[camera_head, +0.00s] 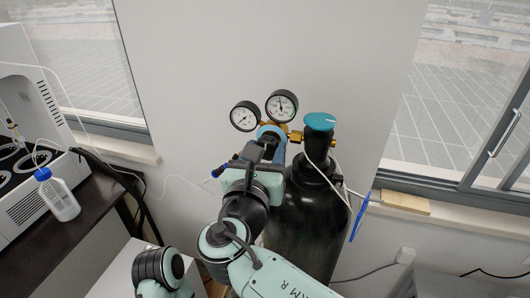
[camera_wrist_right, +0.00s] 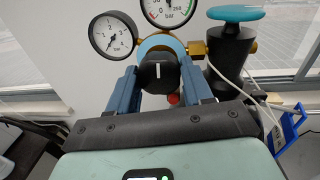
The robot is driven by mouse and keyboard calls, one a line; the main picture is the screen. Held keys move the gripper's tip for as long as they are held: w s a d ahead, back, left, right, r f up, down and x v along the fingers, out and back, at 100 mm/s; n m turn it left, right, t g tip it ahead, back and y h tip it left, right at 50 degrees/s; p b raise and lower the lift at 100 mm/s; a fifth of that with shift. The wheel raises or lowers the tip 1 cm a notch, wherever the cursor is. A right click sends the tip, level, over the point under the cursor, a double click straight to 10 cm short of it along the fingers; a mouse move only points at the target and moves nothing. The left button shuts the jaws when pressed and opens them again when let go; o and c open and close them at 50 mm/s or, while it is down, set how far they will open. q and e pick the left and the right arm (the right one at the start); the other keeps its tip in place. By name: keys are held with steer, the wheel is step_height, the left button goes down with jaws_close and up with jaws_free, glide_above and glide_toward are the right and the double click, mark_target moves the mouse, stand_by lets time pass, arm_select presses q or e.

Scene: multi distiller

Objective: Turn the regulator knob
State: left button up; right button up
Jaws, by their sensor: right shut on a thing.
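The regulator knob (camera_wrist_right: 158,73) is black with a white line that stands nearly upright in the right wrist view. It sits on the brass regulator (camera_wrist_right: 197,48) below two round gauges. My right gripper (camera_wrist_right: 160,84) is shut on the knob, with one blue finger on each side of it. My left gripper is not in view.
The black gas cylinder (camera_head: 305,215) with a teal valve wheel (camera_head: 319,121) stands close beside my right arm. A white tube and a blue bracket (camera_head: 360,217) hang at its right. A dark table (camera_head: 75,220) with a white bottle (camera_head: 59,197) stands at the left.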

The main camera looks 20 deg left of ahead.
steer(key=shift+f+m+b, duration=0.15)
steer(key=shift+m+b, duration=0.75)
steer(key=shift+m, duration=0.4)
steer(key=m+b, duration=0.1)
steer(key=m, duration=0.1)
steer(key=shift+m+b, duration=0.4)
steer(key=m+b, duration=0.2)
steer(key=m, duration=0.1)
steer(key=shift+m+t+b, duration=0.3)
steer(key=shift+m, duration=0.1)
arm_select(q)
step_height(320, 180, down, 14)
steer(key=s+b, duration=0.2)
steer(key=b, duration=0.5)
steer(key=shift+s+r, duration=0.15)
arm_select(e)
steer(key=shift+a+m+h, duration=0.1)
steer(key=shift+m+h, duration=0.35)
steer(key=shift+m, duration=4)
steer(key=shift+m+h, duration=0.45)
steer(key=shift+m, duration=4)
arm_select(q)
steer(key=shift+b, duration=0.3)
arm_select(e)
steer(key=o, duration=1)
